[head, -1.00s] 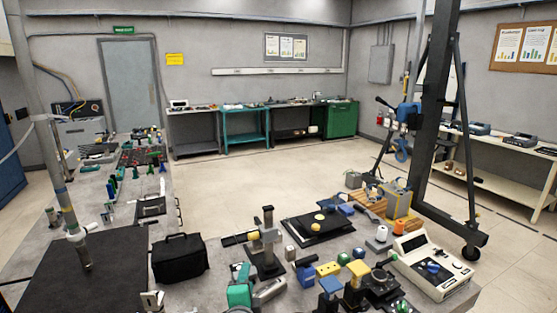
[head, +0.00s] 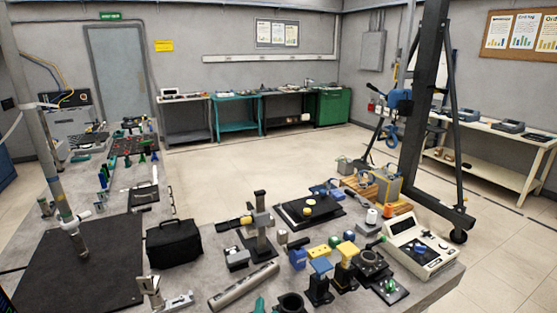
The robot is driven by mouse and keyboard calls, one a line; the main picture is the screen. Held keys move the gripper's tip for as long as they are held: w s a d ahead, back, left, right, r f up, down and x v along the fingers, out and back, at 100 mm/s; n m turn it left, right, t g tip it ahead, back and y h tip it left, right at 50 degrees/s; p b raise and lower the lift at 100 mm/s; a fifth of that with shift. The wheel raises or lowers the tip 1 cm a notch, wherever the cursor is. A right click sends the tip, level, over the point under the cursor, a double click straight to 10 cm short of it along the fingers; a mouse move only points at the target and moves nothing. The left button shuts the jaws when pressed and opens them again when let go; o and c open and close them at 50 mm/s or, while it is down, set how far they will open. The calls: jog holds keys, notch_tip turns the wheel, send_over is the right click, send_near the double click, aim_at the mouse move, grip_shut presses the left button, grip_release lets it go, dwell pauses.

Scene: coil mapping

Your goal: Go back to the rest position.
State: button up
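My gripper and arm do not show clearly in the head view, so I cannot see the gripper's state or whether it holds anything. The near workbench (head: 205,262) fills the lower part of the view. A black bag (head: 174,241) stands on it. A long grey bar (head: 243,287) lies near the front edge, with a small green piece (head: 259,305) cut off by the bottom of the picture.
A measuring stand (head: 262,225), a black plate (head: 309,210), a white instrument (head: 421,245) and many small parts crowd the bench. A dark hoist frame (head: 425,110) stands at right. Open floor (head: 255,163) lies beyond, before benches along the back wall.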

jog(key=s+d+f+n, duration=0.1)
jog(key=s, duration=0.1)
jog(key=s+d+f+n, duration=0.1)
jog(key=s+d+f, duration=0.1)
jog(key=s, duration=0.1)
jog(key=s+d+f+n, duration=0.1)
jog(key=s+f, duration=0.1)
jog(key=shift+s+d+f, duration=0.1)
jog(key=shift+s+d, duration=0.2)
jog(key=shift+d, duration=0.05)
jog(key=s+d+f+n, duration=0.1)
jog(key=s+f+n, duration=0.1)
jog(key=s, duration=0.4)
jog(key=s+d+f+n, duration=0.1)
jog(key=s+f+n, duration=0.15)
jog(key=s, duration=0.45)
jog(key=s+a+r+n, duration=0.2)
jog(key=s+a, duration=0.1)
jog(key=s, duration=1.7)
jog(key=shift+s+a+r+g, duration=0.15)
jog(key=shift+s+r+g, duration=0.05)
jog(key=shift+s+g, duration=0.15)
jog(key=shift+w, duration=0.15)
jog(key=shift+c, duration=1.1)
